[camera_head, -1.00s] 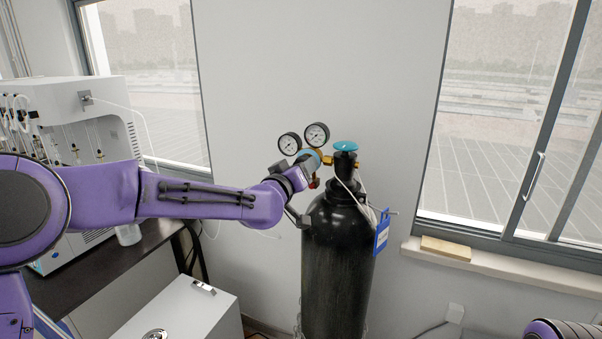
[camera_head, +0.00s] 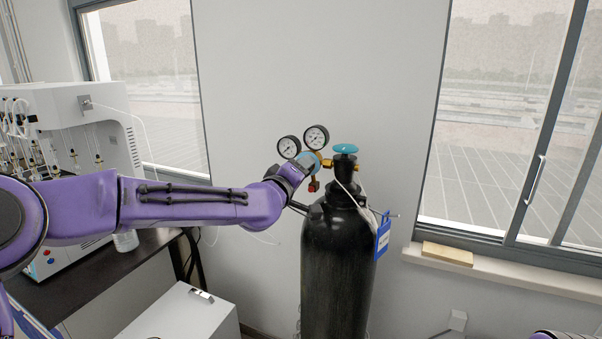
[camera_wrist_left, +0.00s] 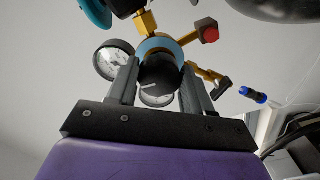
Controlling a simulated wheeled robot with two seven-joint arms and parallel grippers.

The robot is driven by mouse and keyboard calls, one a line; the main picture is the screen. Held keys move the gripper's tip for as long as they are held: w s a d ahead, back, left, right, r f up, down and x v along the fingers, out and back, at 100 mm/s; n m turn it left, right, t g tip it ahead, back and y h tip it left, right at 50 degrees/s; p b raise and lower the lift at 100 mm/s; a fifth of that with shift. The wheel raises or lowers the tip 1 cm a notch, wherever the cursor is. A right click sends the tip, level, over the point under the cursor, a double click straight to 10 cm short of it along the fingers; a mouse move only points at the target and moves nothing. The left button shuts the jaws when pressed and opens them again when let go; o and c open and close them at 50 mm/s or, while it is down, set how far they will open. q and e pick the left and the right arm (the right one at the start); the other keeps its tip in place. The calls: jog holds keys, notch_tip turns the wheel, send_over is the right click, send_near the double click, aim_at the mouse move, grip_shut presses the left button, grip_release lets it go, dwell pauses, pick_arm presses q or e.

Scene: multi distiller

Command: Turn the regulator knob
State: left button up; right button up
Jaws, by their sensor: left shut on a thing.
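The regulator (camera_head: 316,163) is brass and blue with two round gauges (camera_head: 316,137). It is joined to the valve of a tall black gas cylinder (camera_head: 338,265). My left gripper (camera_head: 305,164) reaches the regulator from the left. In the left wrist view the dark regulator knob (camera_wrist_left: 160,76), with a light line on its face, sits between the two fingers of my left gripper (camera_wrist_left: 159,82), which is shut on it. In the head view the wrist hides the knob. My right gripper is out of view; only a bit of my right arm shows at the bottom right.
A teal valve handwheel (camera_head: 345,149) tops the cylinder, and a blue tag (camera_head: 383,236) hangs on its right. A white instrument (camera_head: 65,110) stands on a dark bench at left. A white cabinet (camera_head: 185,315) stands low, left of the cylinder. Free wall lies behind.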

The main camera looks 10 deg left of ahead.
pick_arm(q)
jog(key=o, duration=1)
jog(key=s+b, duration=0.1)
jog(key=s, duration=0.2)
jog(key=s+a+b, duration=0.1)
jog(key=s, duration=0.3)
jog(key=s+a+b, duration=0.1)
jog(key=s+b, duration=0.1)
jog(key=s, duration=0.1)
jog(key=shift+s, duration=0.25)
